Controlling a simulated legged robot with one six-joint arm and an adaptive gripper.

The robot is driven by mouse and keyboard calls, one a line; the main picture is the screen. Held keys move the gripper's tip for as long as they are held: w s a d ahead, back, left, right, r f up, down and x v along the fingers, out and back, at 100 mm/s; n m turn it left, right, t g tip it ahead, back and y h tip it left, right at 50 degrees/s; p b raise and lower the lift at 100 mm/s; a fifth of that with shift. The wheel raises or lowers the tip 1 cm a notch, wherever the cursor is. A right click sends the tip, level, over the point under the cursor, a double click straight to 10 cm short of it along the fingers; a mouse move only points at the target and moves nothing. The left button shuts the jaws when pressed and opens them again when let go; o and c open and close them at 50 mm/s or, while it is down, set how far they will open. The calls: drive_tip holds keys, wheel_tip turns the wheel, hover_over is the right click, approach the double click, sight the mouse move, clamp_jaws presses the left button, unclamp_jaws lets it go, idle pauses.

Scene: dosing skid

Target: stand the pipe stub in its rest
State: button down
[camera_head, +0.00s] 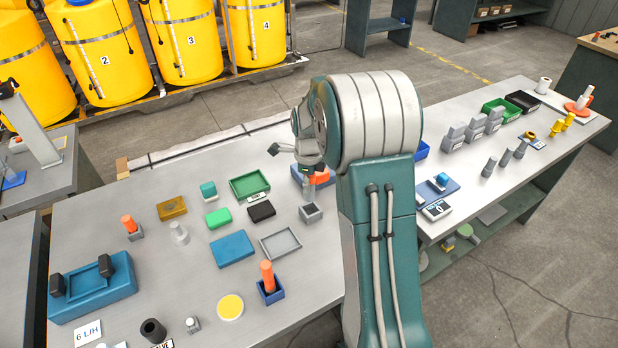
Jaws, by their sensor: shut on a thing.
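My gripper (309,165) is at the end of my arm, above the middle of the bench, partly hidden by my own wrist. It is shut on a slim grey piece, probably the pipe stub (310,188), which hangs down below the fingers. A small grey square block with a dark top (311,213), possibly the rest, stands on the bench just below it in the picture. The piece's lower end appears close to the block; I cannot tell whether they touch. An orange part (321,177) shows right beside the fingers; whether it belongs to the held piece is unclear.
An orange rod (267,273) stands in a blue holder (271,295). My arm hides the bench's middle right.

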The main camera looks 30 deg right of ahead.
sight(310, 201)
drive_tip(key=shift+d+f, duration=0.15)
drive_tip(key=shift+f, duration=0.65)
drive_tip(key=shift+d+f, duration=0.1)
drive_tip(key=shift+f, duration=0.8)
drive_tip(key=shift+a, duration=0.1)
drive_tip(key=shift+s+f, duration=0.1)
drive_tip(key=shift+f, duration=1.85)
drive_tip(key=shift+c, duration=1.3)
unclamp_jaws()
wheel_tip(310, 201, up, 11)
drive_tip(key=shift+r, duration=0.4)
